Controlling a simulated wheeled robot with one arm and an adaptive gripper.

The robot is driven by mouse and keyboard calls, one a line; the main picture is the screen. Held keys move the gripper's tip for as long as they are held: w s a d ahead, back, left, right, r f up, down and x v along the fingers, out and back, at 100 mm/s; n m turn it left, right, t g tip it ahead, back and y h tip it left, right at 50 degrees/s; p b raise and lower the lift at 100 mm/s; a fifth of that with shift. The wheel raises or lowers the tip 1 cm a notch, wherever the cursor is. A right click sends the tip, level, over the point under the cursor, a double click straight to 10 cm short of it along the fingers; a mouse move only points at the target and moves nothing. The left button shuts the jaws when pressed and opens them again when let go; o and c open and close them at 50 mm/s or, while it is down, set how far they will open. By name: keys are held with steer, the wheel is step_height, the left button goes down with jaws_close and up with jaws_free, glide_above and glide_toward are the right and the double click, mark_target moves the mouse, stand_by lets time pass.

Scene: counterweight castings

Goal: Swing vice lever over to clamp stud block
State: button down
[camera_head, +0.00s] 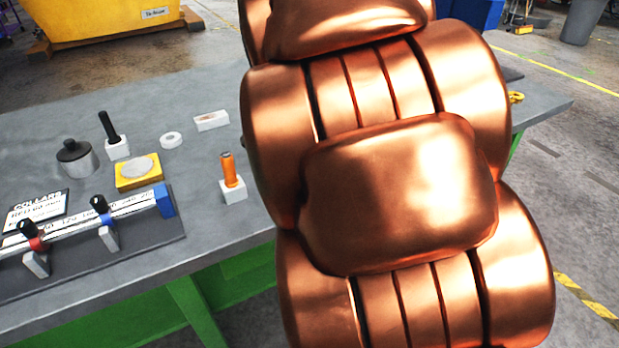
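I cannot make out a vice or its lever; a large part of the bench is hidden behind my copper-coloured arm links. A small white block with an orange upright stud (232,180) stands near the bench's front edge, left of my arm. A similar white block with a black upright stud (113,138) stands farther back. I cannot tell whether either is the stud block. Neither is seen in any clamp. My gripper is not in view.
On the grey bench (215,235) are a graduated rail (75,224) with black-knobbed red and blue clamps, a COLLARS sign (35,210), a lidded metal pot (75,158), a yellow tray (139,180), a white ring (171,140) and a pale block (211,121). A yellow bin (100,15) stands behind.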

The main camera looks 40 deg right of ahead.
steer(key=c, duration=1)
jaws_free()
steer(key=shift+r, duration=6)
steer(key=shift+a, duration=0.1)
